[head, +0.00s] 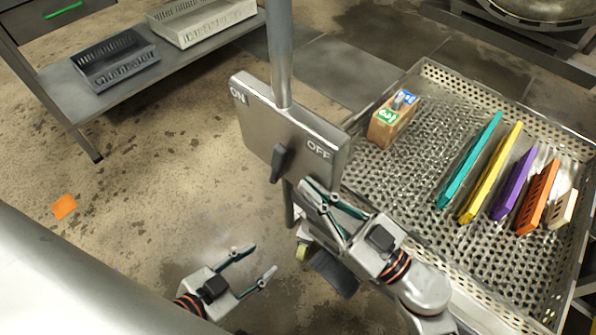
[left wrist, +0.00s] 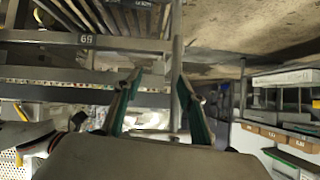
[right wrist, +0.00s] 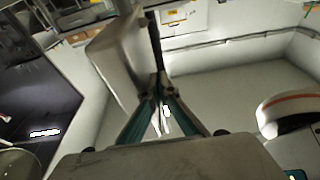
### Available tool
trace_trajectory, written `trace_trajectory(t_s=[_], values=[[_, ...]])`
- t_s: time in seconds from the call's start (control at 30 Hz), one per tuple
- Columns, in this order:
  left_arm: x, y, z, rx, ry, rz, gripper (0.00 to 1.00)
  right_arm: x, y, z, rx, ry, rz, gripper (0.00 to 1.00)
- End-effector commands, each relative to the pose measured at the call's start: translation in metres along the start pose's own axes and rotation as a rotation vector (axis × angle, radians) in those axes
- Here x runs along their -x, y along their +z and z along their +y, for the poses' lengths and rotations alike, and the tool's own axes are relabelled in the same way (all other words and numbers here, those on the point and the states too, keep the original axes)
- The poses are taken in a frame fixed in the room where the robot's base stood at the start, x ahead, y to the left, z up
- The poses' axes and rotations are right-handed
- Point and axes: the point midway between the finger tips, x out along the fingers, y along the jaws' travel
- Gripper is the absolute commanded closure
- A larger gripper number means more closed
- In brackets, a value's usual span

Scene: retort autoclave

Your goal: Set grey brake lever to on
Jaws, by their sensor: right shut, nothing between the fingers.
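The grey brake lever (head: 279,164) is a dark handle on the front of a metal box (head: 262,118) marked ON at its left end and OFF at its right end. The lever sits between the marks and its end points down. My right gripper (head: 310,188) is shut and empty below the OFF mark, just right of the lever; I cannot tell if they touch. In the right wrist view the box (right wrist: 116,62) is close ahead of the right gripper (right wrist: 160,92). My left gripper (head: 256,260) is open and empty, low to the left.
The box is on a steel post (head: 281,50). To the right is a perforated tray (head: 415,160) holding a small carton (head: 390,122) and several coloured slabs. A bench (head: 70,92) with two baskets stands at the back left. An orange square (head: 64,207) lies on the floor.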

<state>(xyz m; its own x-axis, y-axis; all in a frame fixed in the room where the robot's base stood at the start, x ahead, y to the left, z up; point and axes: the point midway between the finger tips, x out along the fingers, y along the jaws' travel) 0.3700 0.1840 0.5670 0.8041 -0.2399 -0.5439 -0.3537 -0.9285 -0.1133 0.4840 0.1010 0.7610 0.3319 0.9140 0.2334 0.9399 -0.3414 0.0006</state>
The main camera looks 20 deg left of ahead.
Motion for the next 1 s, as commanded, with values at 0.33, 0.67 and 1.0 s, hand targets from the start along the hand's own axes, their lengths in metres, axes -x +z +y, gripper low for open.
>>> trace_trajectory(t_s=[0.33,0.67,1.0], values=[[-0.002,-0.001,0.006,0.02,0.011,0.011,0.6,-0.039,0.002,-0.001,-0.003,0.0,-0.001,1.0],[-0.001,-0.011,0.005,0.025,0.008,0.03,0.6,-0.042,0.001,0.0,0.0,0.0,-0.002,1.0],[-0.001,-0.02,-0.002,0.003,-0.005,0.036,0.6,-0.043,-0.007,0.001,0.009,-0.002,-0.017,1.0]])
